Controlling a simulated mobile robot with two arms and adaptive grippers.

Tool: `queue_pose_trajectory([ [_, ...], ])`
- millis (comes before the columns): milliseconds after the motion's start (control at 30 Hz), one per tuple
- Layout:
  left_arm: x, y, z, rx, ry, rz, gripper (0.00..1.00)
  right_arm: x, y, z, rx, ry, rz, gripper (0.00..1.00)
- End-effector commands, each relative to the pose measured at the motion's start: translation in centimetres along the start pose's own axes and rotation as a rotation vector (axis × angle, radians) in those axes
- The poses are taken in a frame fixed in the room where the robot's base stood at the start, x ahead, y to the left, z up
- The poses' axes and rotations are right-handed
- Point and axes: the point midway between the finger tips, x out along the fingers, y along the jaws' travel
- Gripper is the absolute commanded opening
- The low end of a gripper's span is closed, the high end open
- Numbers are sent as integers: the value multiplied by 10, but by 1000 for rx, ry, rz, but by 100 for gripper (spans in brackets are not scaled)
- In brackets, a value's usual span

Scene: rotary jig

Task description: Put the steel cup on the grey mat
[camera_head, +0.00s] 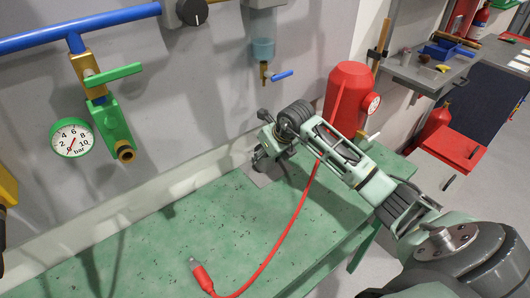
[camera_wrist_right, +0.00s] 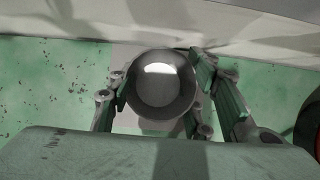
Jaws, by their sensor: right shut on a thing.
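The steel cup (camera_wrist_right: 160,85) is round and dark grey with a bright reflection, seen end-on in the right wrist view. My right gripper (camera_wrist_right: 161,92) is shut on it, with a finger on each side. In the head view my right gripper (camera_head: 262,155) is at the back of the green bench, close to the wall, and largely hides the cup. The grey mat (camera_head: 262,179) lies under the gripper and is partly hidden by it. I cannot tell whether the cup touches the mat. My left gripper is not in view.
A red hose (camera_head: 272,254) curves across the green bench (camera_head: 150,255). A red cylinder (camera_head: 348,95) with a gauge stands right of the gripper. A blue pipe with a green valve (camera_head: 112,125) and a funnel with a tap (camera_head: 263,50) are on the wall. The bench's left part is clear.

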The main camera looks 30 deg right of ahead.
Motion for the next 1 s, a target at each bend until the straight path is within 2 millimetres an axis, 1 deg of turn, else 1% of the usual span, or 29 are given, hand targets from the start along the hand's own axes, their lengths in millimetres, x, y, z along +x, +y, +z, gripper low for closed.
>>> queue_pose_trajectory([
  [67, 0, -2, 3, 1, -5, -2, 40, 0, 0, 0, 0, -1, 0, 18],
  [267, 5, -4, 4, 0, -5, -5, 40, 4, 0, -2, -1, 0, 0, 18],
  [300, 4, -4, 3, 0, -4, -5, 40, 3, 0, -2, 0, 0, 0, 48],
  [500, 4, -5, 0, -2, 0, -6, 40, 2, 0, -2, 0, 0, 0, 64],
  [800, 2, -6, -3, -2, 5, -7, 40, 1, 0, 0, 0, 0, 1, 64],
  [867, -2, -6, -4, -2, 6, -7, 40, -3, 0, 2, 1, -1, 1, 64],
  [933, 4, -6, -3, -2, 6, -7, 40, -8, -1, 0, -1, -2, -1, 64],
  [1000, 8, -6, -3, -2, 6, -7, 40, -20, -2, 0, -2, -4, -3, 64],
])
